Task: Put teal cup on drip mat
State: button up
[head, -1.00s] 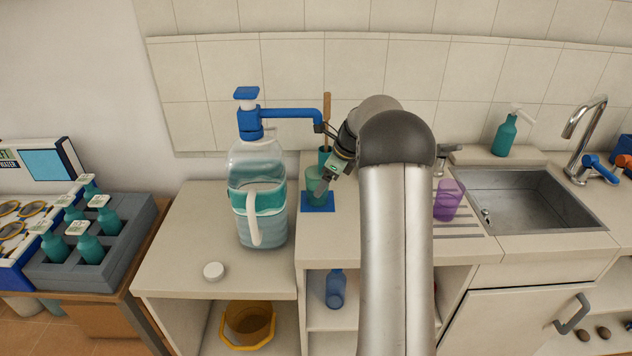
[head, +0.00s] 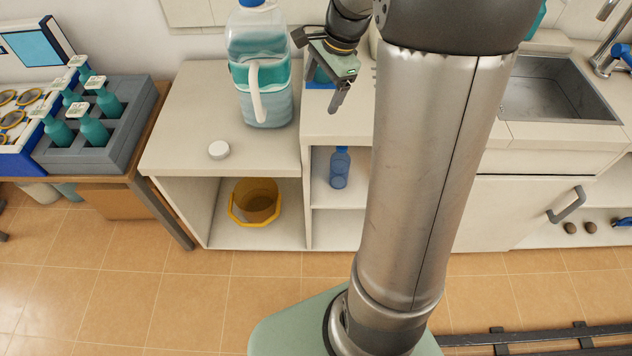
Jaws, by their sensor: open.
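A sliver of the teal cup (head: 321,75) shows behind my gripper, at the back of the counter beside the water jug. A small part of the blue drip mat (head: 314,85) shows at the cup's foot. The cup appears to stand on the mat, but my gripper hides most of both. My gripper (head: 341,97) is open, in front of the cup with its fingers pointing down towards the counter's front. I see nothing held in it.
The water jug (head: 262,85) stands left of my gripper, with a white cap (head: 219,150) on the counter before it. A grey crate (head: 90,150) of teal bottles is at far left. The sink (head: 550,95) is at right. A yellow bucket (head: 256,203) and blue bottle (head: 340,168) sit on shelves below.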

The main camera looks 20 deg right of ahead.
jog(key=s+a+f+n, duration=0.1)
jog(key=s+a+n, duration=0.3)
jog(key=s, duration=0.3)
jog(key=s+a+f+n+h, duration=0.1)
jog(key=s+a+n, duration=0.2)
jog(key=s+n, duration=0.4)
jog(key=s+a+f+n+g+h, duration=0.1)
jog(key=s+a+n, duration=0.3)
jog(key=s, duration=0.4)
jog(key=shift+s+a+f+n, duration=0.2)
jog(key=shift+a+n, duration=0.15)
jog(key=shift+n, duration=0.55)
